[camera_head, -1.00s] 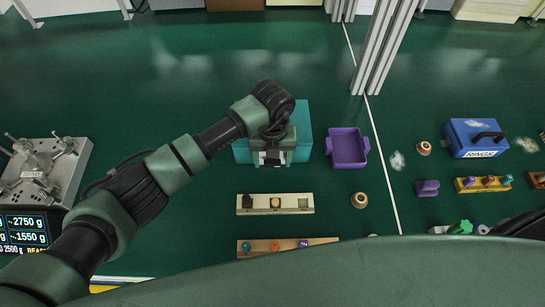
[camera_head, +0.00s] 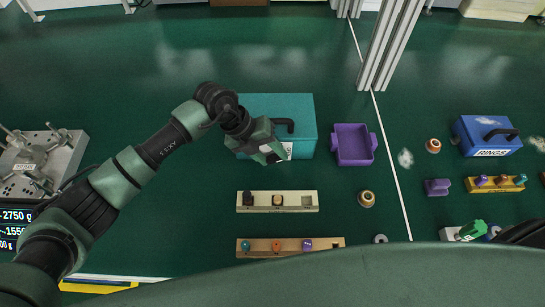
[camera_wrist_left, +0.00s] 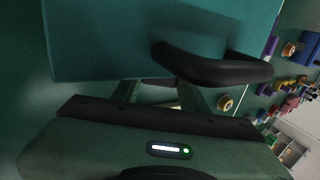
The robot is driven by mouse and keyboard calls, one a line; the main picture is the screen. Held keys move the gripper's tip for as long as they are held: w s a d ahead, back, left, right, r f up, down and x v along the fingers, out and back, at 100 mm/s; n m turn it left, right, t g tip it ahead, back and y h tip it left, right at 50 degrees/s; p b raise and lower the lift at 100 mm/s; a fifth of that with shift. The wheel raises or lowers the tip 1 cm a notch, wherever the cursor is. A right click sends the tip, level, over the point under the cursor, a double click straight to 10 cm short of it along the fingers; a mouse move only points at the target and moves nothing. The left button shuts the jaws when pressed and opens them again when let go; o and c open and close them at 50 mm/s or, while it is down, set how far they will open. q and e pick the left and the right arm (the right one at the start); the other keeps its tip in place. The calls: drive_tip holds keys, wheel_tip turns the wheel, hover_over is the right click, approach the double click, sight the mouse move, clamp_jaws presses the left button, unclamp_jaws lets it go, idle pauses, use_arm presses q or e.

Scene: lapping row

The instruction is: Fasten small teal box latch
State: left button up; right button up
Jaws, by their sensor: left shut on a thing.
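The teal box (camera_head: 290,105) stands on the green floor near the middle of the head view, with a black handle (camera_head: 284,125) on it. Its teal surface and the handle (camera_wrist_left: 215,68) fill the top of the left wrist view. My left gripper (camera_head: 275,156) is at the box's front side, below the handle in the picture. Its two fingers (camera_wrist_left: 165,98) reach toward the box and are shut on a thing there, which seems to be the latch. The latch itself is hidden by the gripper. My right gripper is not in view.
A purple tray (camera_head: 336,148) stands just right of the box. Two peg strips (camera_head: 240,202) (camera_head: 258,252) lie in front, with a ring (camera_head: 366,198) beside them. A blue RINGS box (camera_head: 470,138) is at right. A metal fixture (camera_head: 60,165) is at left.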

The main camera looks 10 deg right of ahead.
use_arm(q)
drive_tip(key=o, duration=1.4)
drive_tip(key=shift+b+v, duration=0.5)
drive_tip(key=shift+v, duration=3.45)
